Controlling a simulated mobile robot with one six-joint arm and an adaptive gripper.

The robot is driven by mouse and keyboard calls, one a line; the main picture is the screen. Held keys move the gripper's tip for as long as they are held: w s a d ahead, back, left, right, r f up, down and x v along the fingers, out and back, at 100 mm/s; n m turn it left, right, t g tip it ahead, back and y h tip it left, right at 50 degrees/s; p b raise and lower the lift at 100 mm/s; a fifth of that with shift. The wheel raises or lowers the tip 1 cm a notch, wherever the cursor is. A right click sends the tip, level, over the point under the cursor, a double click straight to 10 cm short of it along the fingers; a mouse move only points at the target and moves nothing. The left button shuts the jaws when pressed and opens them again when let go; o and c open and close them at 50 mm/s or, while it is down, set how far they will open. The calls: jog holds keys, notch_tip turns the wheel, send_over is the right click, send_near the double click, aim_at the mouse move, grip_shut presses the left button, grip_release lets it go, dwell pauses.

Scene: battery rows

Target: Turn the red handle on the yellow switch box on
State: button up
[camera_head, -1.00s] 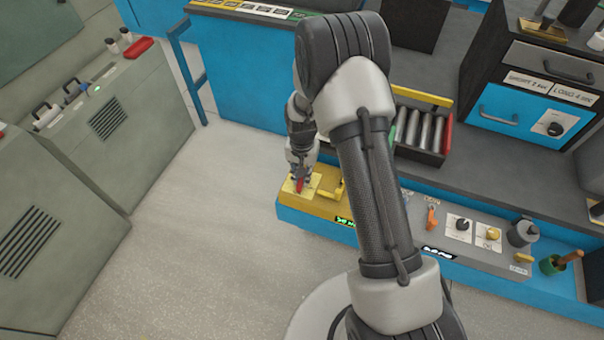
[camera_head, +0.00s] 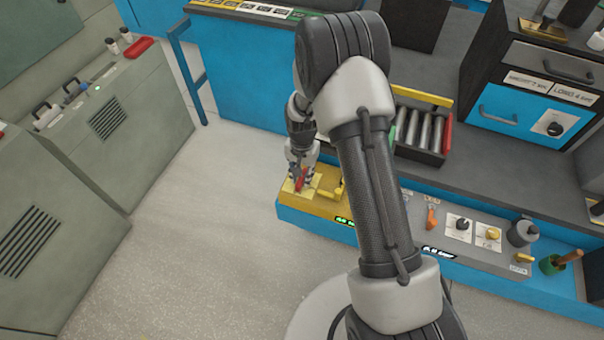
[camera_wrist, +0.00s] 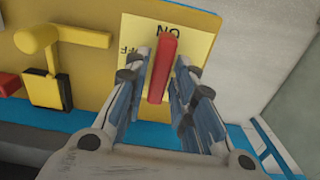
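The yellow switch box (camera_head: 325,206) sits at the left end of the low blue bench. Its red handle (camera_wrist: 162,68) rises from a pale yellow plate (camera_wrist: 193,48). In the wrist view the handle stands lengthwise, its far end close to the "ON" lettering. An "OFF" label, partly hidden by a finger, is to its left. My gripper (camera_wrist: 161,65) is above the plate with a finger on each side of the handle. Narrow gaps show between fingers and handle, so it looks open around it. In the head view the handle (camera_head: 301,179) is small and partly covered by my gripper.
A yellow lever (camera_wrist: 38,40) stands beside the plate, left of my gripper in the wrist view. The panel right of my arm bears an orange switch (camera_head: 431,218) and knobs. A tray of metal cylinders (camera_head: 425,128) lies behind. Grey cabinets (camera_head: 110,130) stand left, across open floor.

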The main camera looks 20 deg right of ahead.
jog(key=shift+o, duration=0.8)
notch_tip(320, 180, up, 12)
dwell(0.4)
